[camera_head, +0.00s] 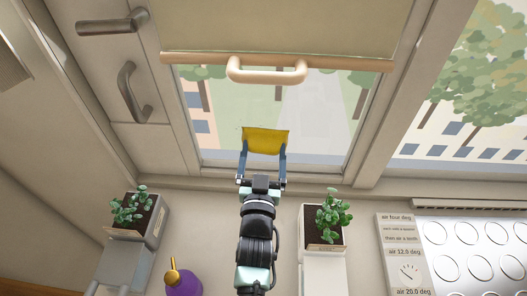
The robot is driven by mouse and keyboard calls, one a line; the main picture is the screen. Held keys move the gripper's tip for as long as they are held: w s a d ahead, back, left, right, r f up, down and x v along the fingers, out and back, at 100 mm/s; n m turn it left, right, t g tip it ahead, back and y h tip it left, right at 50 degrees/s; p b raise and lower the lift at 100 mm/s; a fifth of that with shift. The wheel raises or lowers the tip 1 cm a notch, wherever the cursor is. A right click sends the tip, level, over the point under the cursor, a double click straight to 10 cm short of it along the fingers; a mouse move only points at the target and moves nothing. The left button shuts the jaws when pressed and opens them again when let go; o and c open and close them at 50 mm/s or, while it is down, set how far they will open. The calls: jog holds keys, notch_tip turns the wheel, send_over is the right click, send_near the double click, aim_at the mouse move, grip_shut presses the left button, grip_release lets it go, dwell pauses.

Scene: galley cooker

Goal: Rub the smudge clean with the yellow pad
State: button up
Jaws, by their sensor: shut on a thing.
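The yellow pad (265,141) is held between the blue fingers of my gripper (264,157), which is shut on it. The pad is in front of the lower part of the window pane (318,120). I cannot tell whether it touches the glass. No smudge can be made out on the visible glass; the pad and gripper hide part of it.
A blind with a wooden bar (340,61) and pale handle (267,76) covers the window's upper part. Potted plants (131,207) (328,216) stand below on both sides. A purple bottle (182,284) is at the bottom. A gauge panel (405,255) is at right.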

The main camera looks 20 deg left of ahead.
jog(key=shift+w+d+b, duration=0.15)
jog(key=shift+d+b, duration=0.55)
jog(key=shift+b, duration=2.8)
jog(key=shift+a+f+b, duration=0.1)
jog(key=shift+a+b, duration=0.3)
jog(key=shift+a, duration=0.05)
jog(key=shift+s+a+b, duration=0.3)
jog(key=shift+a+b, duration=0.25)
jog(key=shift+a, duration=0.25)
jog(key=shift+w+d+p, duration=0.15)
jog(key=shift+d+p, duration=0.1)
jog(key=shift+d, duration=0.35)
jog(key=shift+w+d+p, duration=0.15)
jog(key=shift+d+p, duration=0.05)
jog(key=shift+d, duration=0.35)
jog(key=shift+s+a+r+p, duration=0.15)
jog(key=shift+a+r+p, duration=0.1)
jog(key=shift+a+p, duration=0.4)
jog(key=shift+s+a+p, duration=0.15)
jog(key=shift+a+p, duration=0.45)
jog(key=shift+p, duration=0.05)
jog(key=shift+d+p, duration=0.15)
jog(key=shift+p, duration=1)
